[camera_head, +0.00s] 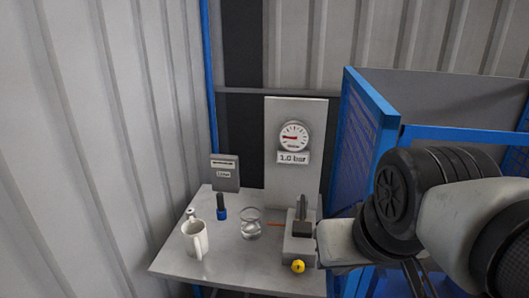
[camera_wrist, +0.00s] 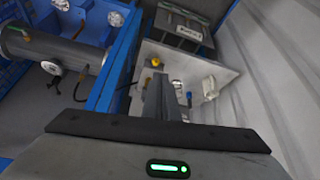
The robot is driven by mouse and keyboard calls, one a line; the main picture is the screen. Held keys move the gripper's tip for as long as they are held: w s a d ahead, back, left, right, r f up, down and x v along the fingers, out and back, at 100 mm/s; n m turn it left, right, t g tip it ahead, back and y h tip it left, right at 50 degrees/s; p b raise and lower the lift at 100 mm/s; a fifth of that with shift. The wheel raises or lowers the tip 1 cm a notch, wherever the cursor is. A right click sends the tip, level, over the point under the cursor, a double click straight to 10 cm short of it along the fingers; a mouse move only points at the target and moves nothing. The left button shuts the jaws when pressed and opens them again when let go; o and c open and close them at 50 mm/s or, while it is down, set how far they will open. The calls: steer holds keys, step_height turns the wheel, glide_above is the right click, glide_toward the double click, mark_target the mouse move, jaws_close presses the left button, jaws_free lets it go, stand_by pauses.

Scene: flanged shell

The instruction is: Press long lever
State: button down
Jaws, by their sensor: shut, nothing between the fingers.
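A grey block-shaped fitting (camera_head: 298,248) stands at the right side of the small grey table (camera_head: 180,262), with a dark upright part on top. A yellow knob (camera_head: 298,266) is at its front; it also shows in the wrist view (camera_wrist: 155,62). I cannot tell for sure which part is the long lever. My gripper (camera_wrist: 166,80) is shut and empty in the wrist view, its fingers pointing towards the table and covering part of it. In the head view my arm comes in from the right, its pale end close beside the fitting. Whether it touches is not clear.
A white mug (camera_head: 194,240), a glass (camera_head: 251,223) and a black handle with a blue base (camera_head: 221,208) stand on the table. A gauge (camera_head: 293,136) marked 1.0 bar is on the panel behind. A blue mesh frame (camera_head: 361,140) stands right of the table.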

steer(key=shift+w, duration=0.1)
steer(key=w+r+m+g+b, duration=0.1)
steer(key=w+r+g+b, duration=0.15)
steer(key=w, duration=1.15)
steer(key=w+f+b, duration=0.1)
steer(key=w+f, duration=0.2)
steer(key=w, duration=0.5)
steer(key=w+f+m+b, duration=0.1)
steer(key=w+f, duration=0.2)
steer(key=w, duration=0.5)
steer(key=shift+w+d+f+g, duration=0.25)
steer(key=shift+w+d+g, duration=0.1)
steer(key=shift+g, duration=0.1)
steer(key=b, duration=0.1)
glide_above(304, 226)
step_height(304, 226, down, 12)
steer(key=shift+s+f, duration=0.1)
steer(key=shift+s, duration=0.05)
steer(key=shift+s+f, duration=0.15)
steer(key=shift+f, duration=0.65)
